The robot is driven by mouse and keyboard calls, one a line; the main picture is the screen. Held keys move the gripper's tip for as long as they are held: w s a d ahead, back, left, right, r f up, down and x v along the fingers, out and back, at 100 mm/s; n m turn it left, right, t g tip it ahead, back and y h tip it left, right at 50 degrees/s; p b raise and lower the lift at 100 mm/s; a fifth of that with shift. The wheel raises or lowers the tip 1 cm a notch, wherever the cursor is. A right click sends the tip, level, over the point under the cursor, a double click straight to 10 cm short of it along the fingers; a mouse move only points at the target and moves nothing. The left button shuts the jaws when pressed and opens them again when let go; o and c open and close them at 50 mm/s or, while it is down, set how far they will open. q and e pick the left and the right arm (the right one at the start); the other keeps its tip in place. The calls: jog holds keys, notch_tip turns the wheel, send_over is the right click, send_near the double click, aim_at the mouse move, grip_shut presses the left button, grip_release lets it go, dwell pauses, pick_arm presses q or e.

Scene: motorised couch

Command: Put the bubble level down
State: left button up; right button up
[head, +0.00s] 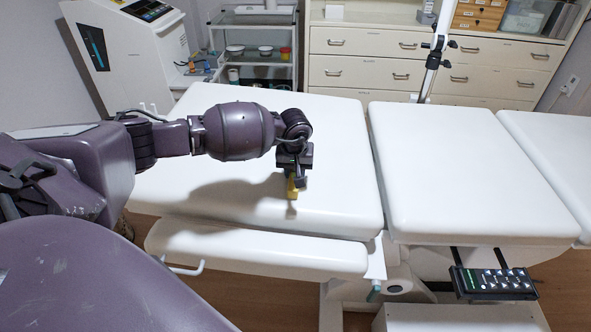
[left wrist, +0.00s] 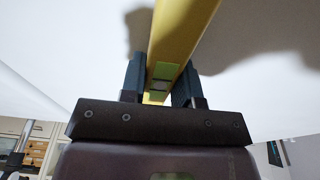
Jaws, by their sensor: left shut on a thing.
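The yellow bubble level (head: 292,187) is in my left gripper (head: 293,180), over the left white couch section (head: 340,150). In the left wrist view the level (left wrist: 182,30) is a long yellow bar with a greenish vial window. It passes between the two dark fingers of the left gripper (left wrist: 162,82), which are shut on it. In the head view the level is small and partly hidden by the gripper. A shadow lies on the couch beside it; I cannot tell whether the level touches the surface. My right gripper is not in view.
The middle couch section (head: 460,160) is bare. A narrow padded side piece (head: 255,252) runs along the near edge. A button control panel (head: 493,280) hangs at the lower right. Drawers (head: 380,65), a trolley (head: 255,60) and a white machine (head: 130,50) stand behind.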

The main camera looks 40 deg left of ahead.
aim_at(293, 171)
pick_arm(q)
jog(key=shift+s+f, duration=0.1)
jog(key=shift+f, duration=0.2)
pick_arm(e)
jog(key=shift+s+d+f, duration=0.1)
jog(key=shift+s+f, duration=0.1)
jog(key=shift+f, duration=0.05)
